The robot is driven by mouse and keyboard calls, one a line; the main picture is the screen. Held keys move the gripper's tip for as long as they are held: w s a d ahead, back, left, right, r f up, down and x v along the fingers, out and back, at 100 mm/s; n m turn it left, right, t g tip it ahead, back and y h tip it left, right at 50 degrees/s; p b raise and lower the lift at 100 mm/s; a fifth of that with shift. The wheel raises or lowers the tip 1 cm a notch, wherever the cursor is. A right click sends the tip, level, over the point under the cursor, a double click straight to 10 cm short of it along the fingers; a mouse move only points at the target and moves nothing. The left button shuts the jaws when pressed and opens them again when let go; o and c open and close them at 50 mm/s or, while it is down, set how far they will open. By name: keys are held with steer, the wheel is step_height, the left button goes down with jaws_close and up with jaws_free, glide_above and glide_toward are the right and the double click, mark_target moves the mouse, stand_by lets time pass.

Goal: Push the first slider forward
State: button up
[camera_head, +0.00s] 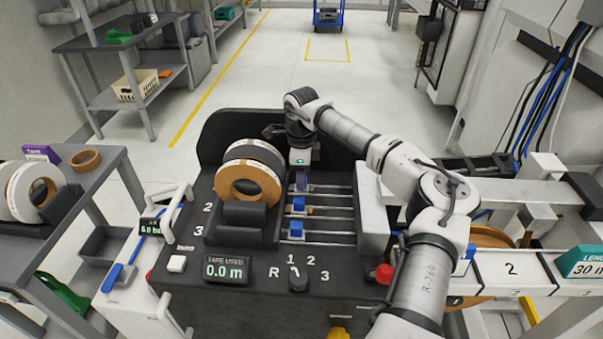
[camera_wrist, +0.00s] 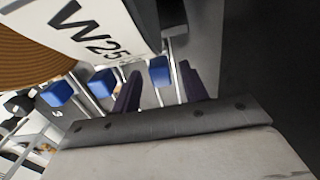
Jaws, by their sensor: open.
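My gripper (camera_head: 302,182) reaches down over the far rail of the black machine. In the wrist view its two dark purple fingers (camera_wrist: 160,82) are apart. The first slider, a blue block (camera_wrist: 160,68), shows between the fingers in that view; I cannot tell whether either finger touches it. In the head view the fingers largely hide it. The second slider (camera_head: 298,203) and third slider (camera_head: 296,228) are blue blocks on the nearer rails, beside the marks 2 and 3. They also show left of the fingers in the wrist view.
Tape rolls (camera_head: 248,182) stand in a holder just left of the rails, close to my gripper. A white block (camera_head: 370,210) bounds the rails on the right. A display (camera_head: 227,269) reads 0.0 m. A selector knob (camera_head: 298,279) sits at the front.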

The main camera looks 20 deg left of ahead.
steer(key=shift+c, duration=0.2)
jaws_close()
steer(key=b, duration=0.1)
glide_above(336, 192)
steer(key=shift+s, duration=0.1)
steer(key=shift+o, duration=0.2)
jaws_free()
steer(key=shift+d, duration=0.15)
steer(key=shift+r, duration=0.2)
step_height(336, 192, up, 13)
steer(key=b, duration=0.2)
steer(key=shift+r, duration=0.2)
